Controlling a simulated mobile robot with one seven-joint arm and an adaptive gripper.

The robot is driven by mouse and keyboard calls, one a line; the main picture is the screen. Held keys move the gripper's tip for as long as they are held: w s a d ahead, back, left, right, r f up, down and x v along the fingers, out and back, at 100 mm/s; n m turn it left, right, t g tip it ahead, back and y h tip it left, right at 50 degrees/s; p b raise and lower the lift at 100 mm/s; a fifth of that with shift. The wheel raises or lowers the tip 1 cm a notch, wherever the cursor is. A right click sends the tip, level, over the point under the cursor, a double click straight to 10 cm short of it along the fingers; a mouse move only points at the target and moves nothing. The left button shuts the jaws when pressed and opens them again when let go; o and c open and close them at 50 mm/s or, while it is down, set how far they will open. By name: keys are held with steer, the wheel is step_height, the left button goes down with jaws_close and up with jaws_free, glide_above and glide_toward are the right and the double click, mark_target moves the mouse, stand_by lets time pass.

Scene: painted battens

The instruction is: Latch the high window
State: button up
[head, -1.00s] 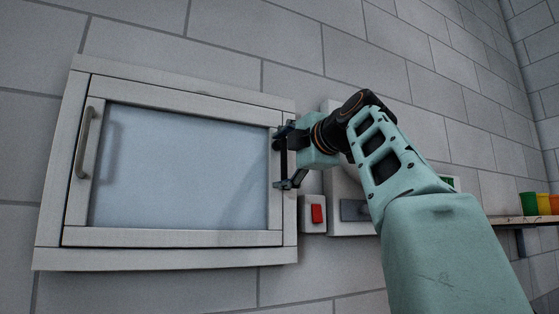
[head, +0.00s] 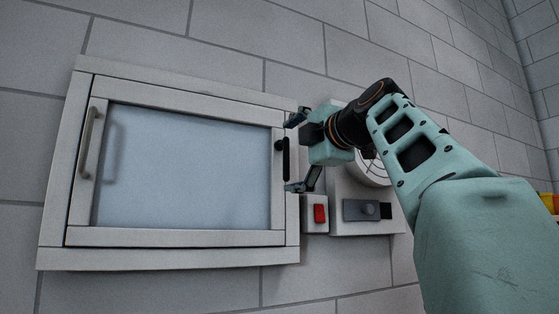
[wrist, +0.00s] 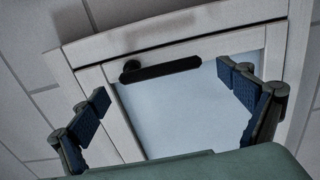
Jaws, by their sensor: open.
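The high window (head: 180,92) is a white frame with a frosted pane on the block wall, and its sash looks flush in the frame. Its black latch (head: 286,160) sits on the right-hand sash edge, bar upright, parallel to that edge. In the wrist view the latch (wrist: 165,70) shows whole, with its round pivot near one end. My gripper (head: 294,153) is open and empty, just off the latch. In the wrist view its fingers (wrist: 168,93) are spread wide, with the latch ahead between them and apart from both.
A grey pull handle (head: 87,142) is on the sash's left side. Right of the window are a box with a red switch (head: 320,213) and a panel with a grey slide bolt (head: 368,210) and round dial (head: 374,172), partly behind my arm. A yellow bin (head: 547,201) shows at far right.

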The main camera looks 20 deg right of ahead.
steer(key=shift+s+d, duration=0.25)
steer(key=shift+s, duration=0.8)
steer(key=shift+s+d, duration=0.2)
steer(key=shift+s, duration=0.85)
